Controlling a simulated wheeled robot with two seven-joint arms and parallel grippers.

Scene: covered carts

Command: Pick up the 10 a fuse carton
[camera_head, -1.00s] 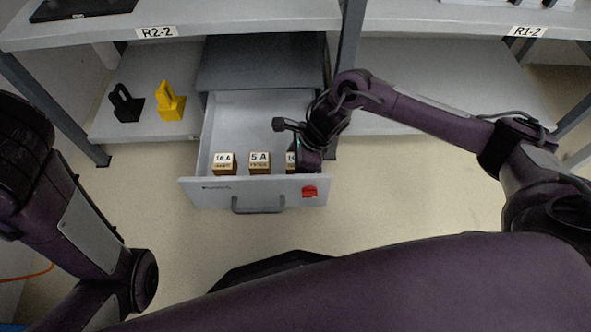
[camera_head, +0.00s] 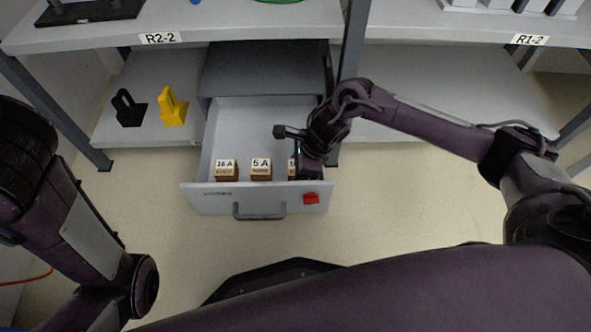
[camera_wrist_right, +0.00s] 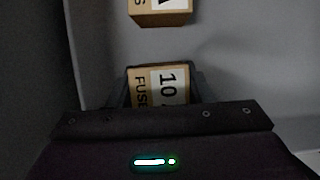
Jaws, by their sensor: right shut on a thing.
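The 10 A fuse carton is a small brown box with a white label; its label shows in the right wrist view (camera_wrist_right: 158,88), reading "10" and "FUSE". In the head view only a sliver of this carton (camera_head: 292,169) shows beside my right gripper (camera_head: 306,172). My right gripper reaches down into the open drawer and is shut on the carton, at the drawer's right front corner. In the right wrist view the gripper body (camera_wrist_right: 165,118) hides the carton's lower part. My left arm is at the left of the head view, but its gripper is out of view.
The open grey drawer (camera_head: 265,201) also holds a 5 A carton (camera_head: 261,170) and a 16 A carton (camera_head: 226,171) in the same row. Black (camera_head: 128,110) and yellow (camera_head: 172,108) objects stand on the left shelf.

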